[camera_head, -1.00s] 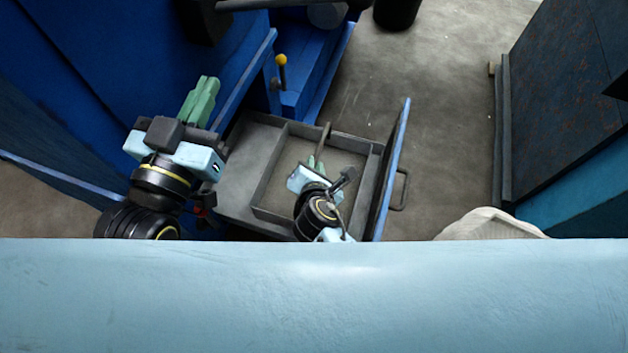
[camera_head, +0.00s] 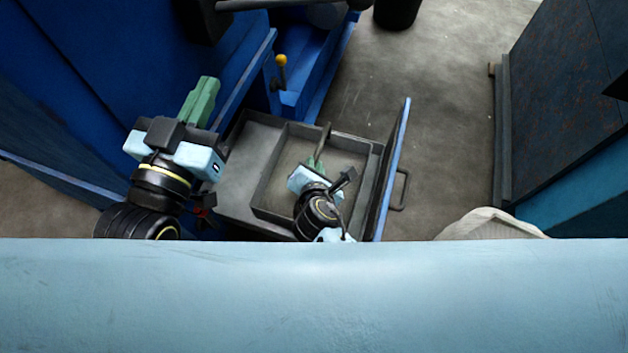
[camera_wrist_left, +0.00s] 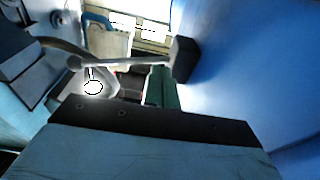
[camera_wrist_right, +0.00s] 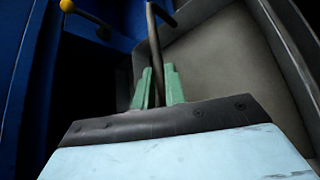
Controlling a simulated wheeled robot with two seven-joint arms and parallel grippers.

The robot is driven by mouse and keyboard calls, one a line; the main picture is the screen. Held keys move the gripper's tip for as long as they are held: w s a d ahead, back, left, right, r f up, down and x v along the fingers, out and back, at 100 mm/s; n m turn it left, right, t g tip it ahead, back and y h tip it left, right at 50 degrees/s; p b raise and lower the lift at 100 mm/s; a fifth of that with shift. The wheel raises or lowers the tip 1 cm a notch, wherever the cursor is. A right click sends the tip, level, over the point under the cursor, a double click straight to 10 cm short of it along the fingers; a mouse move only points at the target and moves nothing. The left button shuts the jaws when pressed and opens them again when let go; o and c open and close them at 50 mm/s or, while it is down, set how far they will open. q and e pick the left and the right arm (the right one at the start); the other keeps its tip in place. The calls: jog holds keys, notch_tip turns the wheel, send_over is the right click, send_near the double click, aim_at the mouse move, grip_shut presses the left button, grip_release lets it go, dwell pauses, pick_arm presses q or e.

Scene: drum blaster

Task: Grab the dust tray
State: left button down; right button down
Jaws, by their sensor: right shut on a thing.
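The dust tray (camera_head: 284,182) is a shallow grey rectangular tray inside the pulled-out drawer. A thin dark bar (camera_head: 325,138) stands up at its far side; it also shows in the right wrist view (camera_wrist_right: 154,45). My right gripper (camera_head: 318,160) is over the tray, its green fingers shut on the bar; they also show in the right wrist view (camera_wrist_right: 158,82). My arm hides the tray's near right part. My left gripper (camera_head: 205,88) is beside the blue machine, left of the tray, with its green fingers together and empty. They also show in the left wrist view (camera_wrist_left: 160,88).
The grey drawer (camera_head: 238,180) has a blue front panel with a handle (camera_head: 401,190) on its right. A yellow-knobbed lever (camera_head: 281,61) stands on the blue machine (camera_head: 120,50) behind. Open floor (camera_head: 445,110) lies right of the drawer, up to a dark cabinet.

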jog(key=shift+w+r, duration=0.1)
jog(key=shift+r, duration=0.05)
dwell(0.3)
jog(key=shift+r, duration=0.1)
